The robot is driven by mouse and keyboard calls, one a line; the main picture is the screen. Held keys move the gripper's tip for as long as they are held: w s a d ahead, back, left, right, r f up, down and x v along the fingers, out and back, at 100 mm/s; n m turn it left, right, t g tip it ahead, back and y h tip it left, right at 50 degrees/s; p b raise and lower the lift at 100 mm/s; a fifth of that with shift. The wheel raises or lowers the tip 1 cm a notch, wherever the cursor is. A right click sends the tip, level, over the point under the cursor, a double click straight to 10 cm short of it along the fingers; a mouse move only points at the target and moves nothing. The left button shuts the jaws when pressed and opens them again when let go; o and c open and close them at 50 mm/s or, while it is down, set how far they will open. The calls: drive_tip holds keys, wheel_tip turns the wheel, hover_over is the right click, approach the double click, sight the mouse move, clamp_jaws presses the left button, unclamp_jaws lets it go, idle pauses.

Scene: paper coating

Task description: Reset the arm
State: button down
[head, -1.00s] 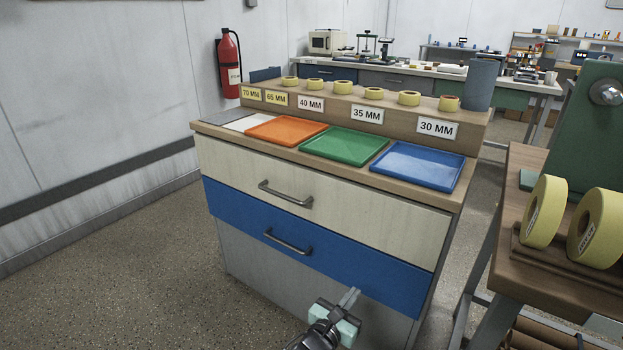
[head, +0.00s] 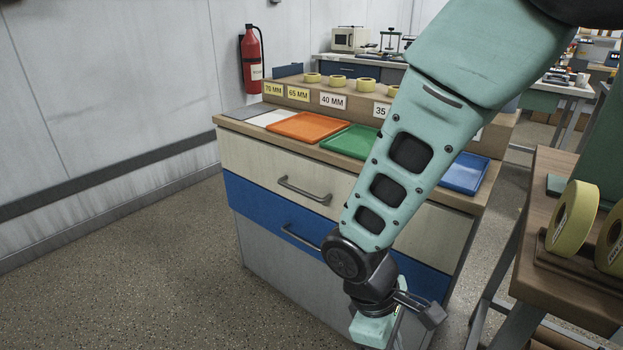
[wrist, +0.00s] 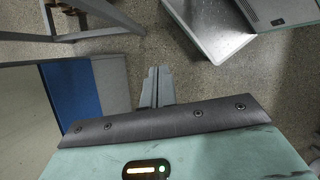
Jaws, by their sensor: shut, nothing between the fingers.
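My gripper shows in the wrist view (wrist: 157,80), its two grey fingers shut together with nothing between them, over the speckled floor. In the head view my teal arm reaches down across the front of the drawer cabinet (head: 265,157), with the gripper low at the bottom edge, partly cut off by the frame. The gripper's own fingertips are hard to make out there. In the wrist view the cabinet's blue drawer front (wrist: 70,95) is at the left, apart from the fingers.
Orange (head: 306,127), green (head: 348,140) and blue (head: 464,173) trays lie on the cabinet, partly behind my arm. Several tape rolls (head: 338,81) stand on its shelf. A wooden table with large yellow rolls (head: 574,220) is at the right. Floor at the left (head: 150,270) is free.

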drive_tip(key=s+r+m+y+p, duration=0.1)
drive_tip(key=r+p, duration=0.3)
drive_tip(key=r, duration=0.5)
drive_tip(key=s+d+r+m+t+y+p, duration=0.1)
drive_tip(key=s+r+p, duration=0.3)
drive_tip(key=r, duration=0.5)
drive_tip(key=s+r+m+y+p, duration=0.2)
drive_tip(key=r+p, duration=0.3)
drive_tip(key=r, duration=0.4)
drive_tip(key=shift+s+d+t+y, duration=0.3)
drive_tip(key=shift+s+t, duration=0.1)
drive_tip(key=shift+s, duration=0.15)
drive_tip(key=shift+r, duration=0.1)
